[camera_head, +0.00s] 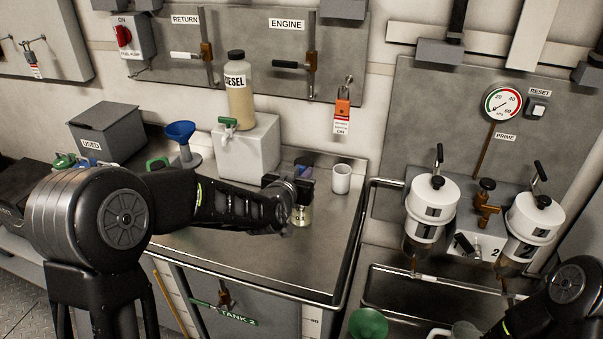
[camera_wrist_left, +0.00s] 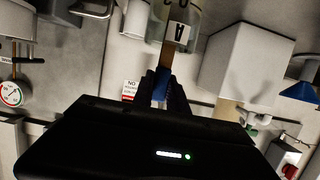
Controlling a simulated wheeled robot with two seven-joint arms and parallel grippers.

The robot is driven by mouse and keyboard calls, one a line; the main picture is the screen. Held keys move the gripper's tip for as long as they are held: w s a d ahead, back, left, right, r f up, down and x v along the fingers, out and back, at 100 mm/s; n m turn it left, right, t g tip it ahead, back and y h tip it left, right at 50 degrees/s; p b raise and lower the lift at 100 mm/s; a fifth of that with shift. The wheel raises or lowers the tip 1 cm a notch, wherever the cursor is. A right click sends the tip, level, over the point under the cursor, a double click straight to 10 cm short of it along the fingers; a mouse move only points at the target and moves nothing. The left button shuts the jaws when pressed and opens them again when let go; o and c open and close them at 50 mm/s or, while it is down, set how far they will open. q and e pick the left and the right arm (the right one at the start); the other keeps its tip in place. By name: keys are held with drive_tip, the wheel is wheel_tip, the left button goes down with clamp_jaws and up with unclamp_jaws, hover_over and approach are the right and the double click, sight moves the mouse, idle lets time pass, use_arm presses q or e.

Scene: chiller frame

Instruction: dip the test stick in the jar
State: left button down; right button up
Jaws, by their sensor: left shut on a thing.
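My left gripper (camera_head: 290,190) reaches over the steel bench top and is shut on the test stick. In the left wrist view the stick's blue grip (camera_wrist_left: 162,82) sits between the dark fingers (camera_wrist_left: 165,92), and its tan strip points at the jar. The clear jar (camera_wrist_left: 182,18) bears a white label with a letter A. In the head view the jar (camera_head: 301,214) stands on the bench just below the gripper, partly hidden by it. The strip overlaps the jar in the wrist view; I cannot tell whether its tip is inside. My right gripper is out of the picture.
A white mug (camera_head: 341,179) stands close right of the gripper. Behind are a white block (camera_head: 248,148) with a tap, a diesel bottle (camera_head: 239,90) and a blue funnel (camera_head: 181,136). A rail (camera_head: 364,235) edges the bench. The front bench top is clear.

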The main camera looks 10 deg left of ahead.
use_arm(q)
wheel_tip(320, 180, up, 8)
drive_tip(key=p, duration=0.6)
drive_tip(key=shift+r, duration=0.15)
wheel_tip(320, 180, up, 5)
drive_tip(key=p, duration=0.3)
drive_tip(key=shift+p, duration=0.4)
idle(0.6)
